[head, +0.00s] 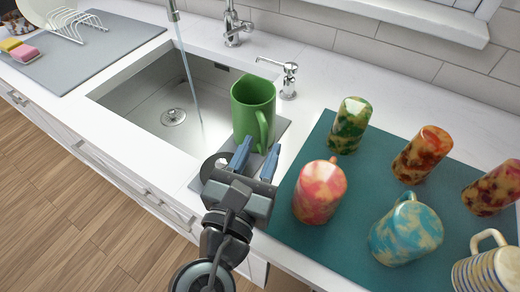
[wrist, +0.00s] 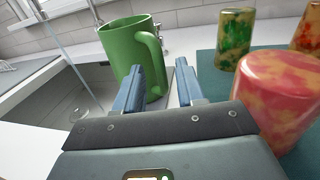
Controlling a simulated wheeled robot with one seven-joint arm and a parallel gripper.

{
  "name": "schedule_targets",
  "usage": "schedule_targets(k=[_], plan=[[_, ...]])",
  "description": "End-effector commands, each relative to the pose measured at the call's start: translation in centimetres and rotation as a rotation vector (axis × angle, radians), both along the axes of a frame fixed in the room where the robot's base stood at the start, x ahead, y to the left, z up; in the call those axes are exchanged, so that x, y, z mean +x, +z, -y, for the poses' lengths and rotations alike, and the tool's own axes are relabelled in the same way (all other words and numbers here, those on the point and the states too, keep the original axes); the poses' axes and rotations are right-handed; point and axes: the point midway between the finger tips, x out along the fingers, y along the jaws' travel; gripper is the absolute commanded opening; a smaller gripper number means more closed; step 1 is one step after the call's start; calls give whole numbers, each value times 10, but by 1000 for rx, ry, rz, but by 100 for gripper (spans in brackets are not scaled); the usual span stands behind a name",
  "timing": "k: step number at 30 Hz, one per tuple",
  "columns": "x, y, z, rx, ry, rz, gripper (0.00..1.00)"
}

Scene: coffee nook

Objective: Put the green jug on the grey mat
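The green jug (head: 253,105) stands upright at the right edge of the sink, its handle facing my gripper. It also shows in the wrist view (wrist: 126,48). A small grey mat (head: 283,126) shows beneath and beside the jug, and the jug appears to stand on it; part is hidden by the jug and my gripper. My gripper (head: 256,156) is open just in front of the jug. In the wrist view, the handle appears between the two blue fingers (wrist: 160,66), without visible grip. A larger grey mat (head: 118,42) lies left of the sink.
The sink (head: 140,103) has running water from its tap (head: 174,14). A teal mat (head: 280,215) at right holds several patterned cups, including a pink one (head: 320,192) near my gripper. A dish rack (head: 75,25) and sponges (head: 18,49) occupy the larger grey mat.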

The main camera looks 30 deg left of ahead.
Motion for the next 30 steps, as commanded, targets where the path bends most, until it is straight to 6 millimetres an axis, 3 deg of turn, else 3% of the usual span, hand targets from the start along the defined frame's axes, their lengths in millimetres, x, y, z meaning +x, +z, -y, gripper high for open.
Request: schedule_targets(k=[15, 21, 30], plan=[[-95, -2, 11, 0, 1, -1, 39], [-111, -2, 14, -1, 0, -1, 39], [-113, -1, 14, 0, -1, -1, 39]])
